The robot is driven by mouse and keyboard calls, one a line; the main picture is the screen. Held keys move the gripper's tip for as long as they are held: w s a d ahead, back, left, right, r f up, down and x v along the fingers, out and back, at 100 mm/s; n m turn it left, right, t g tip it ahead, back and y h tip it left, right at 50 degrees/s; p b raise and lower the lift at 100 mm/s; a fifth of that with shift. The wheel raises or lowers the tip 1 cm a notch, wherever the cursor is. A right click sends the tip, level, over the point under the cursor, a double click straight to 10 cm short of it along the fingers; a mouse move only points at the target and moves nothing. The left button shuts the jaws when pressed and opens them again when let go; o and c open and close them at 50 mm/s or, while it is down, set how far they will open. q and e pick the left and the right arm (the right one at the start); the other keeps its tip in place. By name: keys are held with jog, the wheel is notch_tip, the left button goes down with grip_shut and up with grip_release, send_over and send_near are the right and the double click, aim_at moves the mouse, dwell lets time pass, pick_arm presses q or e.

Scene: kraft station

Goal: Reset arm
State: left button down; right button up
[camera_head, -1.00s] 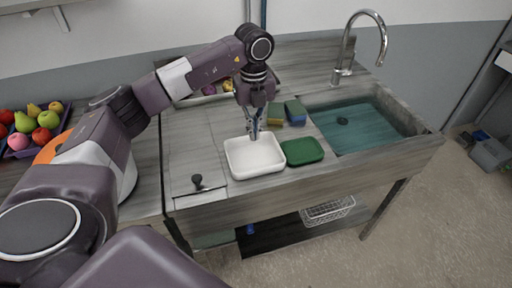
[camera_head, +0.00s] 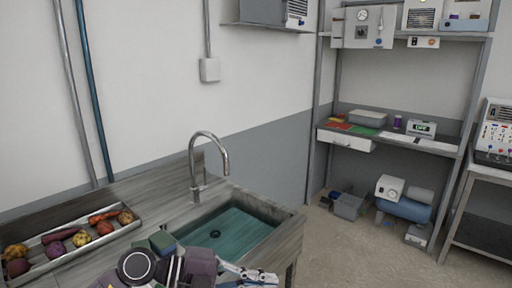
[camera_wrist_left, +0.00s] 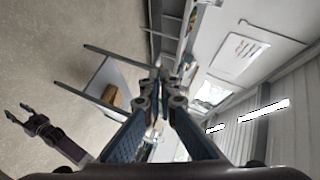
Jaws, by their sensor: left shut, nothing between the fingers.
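My left gripper (camera_head: 250,277) shows at the bottom edge of the head view, in front of the sink, its fingers pointing right. In the left wrist view its two blue-grey fingers (camera_wrist_left: 160,72) meet at the tips with nothing between them. Part of my left arm shows beside it, cut off by the frame. Another gripper, seemingly my right gripper (camera_wrist_left: 20,112), shows at the left of the left wrist view with its fingers apart and empty. It is not in the head view.
A sink (camera_head: 232,232) with a tap (camera_head: 208,155) is set in the counter. A tray (camera_head: 130,233) of vegetables lies at the left. Sponges (camera_head: 162,241) sit close by my left arm. A shelf rack (camera_head: 460,130) stands at the right, beyond clear floor.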

pick_arm(q)
notch_tip(320, 180, up, 8)
jog(key=d+n+t+h, duration=0.2)
jog(key=n+t+h, duration=0.2)
jog(key=w+a+r+n+t+y, duration=0.1)
jog(key=w+a+n+t+y, duration=0.1)
jog(key=a+n+t+y, duration=0.3)
jog(key=w+a+r+n+t+y, duration=0.1)
jog(key=w+a+n+t, duration=0.2)
jog(key=n+t, duration=0.4)
jog(key=s+a+f+n+g+y, duration=0.35)
jog(key=a+f+n+y, duration=0.8)
jog(key=a+f, duration=0.4)
jog(key=s+f+n+g, duration=0.1)
jog(key=s+f+g, duration=0.5)
jog(key=s+f, duration=0.55)
jog(key=s+f+g, duration=0.6)
jog(key=s+f, duration=0.3)
jog(key=s, duration=0.6)
notch_tip(320, 180, down, 25)
jog(key=s, duration=0.2)
jog(key=s+a+f+g, duration=0.1)
jog(key=s+a+f, duration=0.1)
jog(key=s+f, duration=0.6)
jog(key=s+a+f+g, duration=0.1)
jog(key=s+f, duration=0.7)
jog(key=s, duration=0.1)
jog(key=shift+a+f+y, duration=0.4)
jog(key=shift+y, duration=0.05)
